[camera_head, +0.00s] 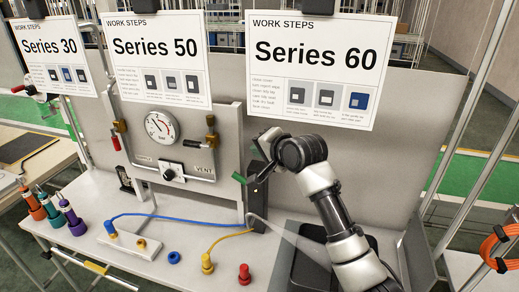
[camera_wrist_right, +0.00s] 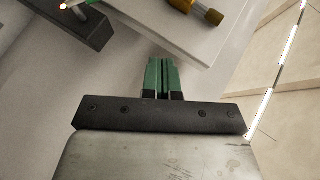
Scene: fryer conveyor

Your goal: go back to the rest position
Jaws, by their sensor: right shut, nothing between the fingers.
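My right gripper (camera_head: 258,147) is in front of the right edge of the grey gauge panel (camera_head: 232,120), its arm rising from the lower right. In the right wrist view its two green-tipped fingers (camera_wrist_right: 162,74) are together with nothing between them. It stands apart from the dark upright block (camera_head: 257,214), which also shows at the top left of the right wrist view (camera_wrist_right: 70,25). My left gripper is not in view.
A pressure gauge (camera_head: 160,126) and brass valves sit on the panel. On the white bench (camera_head: 170,275) are blue and yellow hoses, small coloured fittings and a dark tray (camera_head: 305,268). Coloured tools (camera_head: 71,217) stand at the left. Orange coiled hose (camera_head: 500,245) is at the far right.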

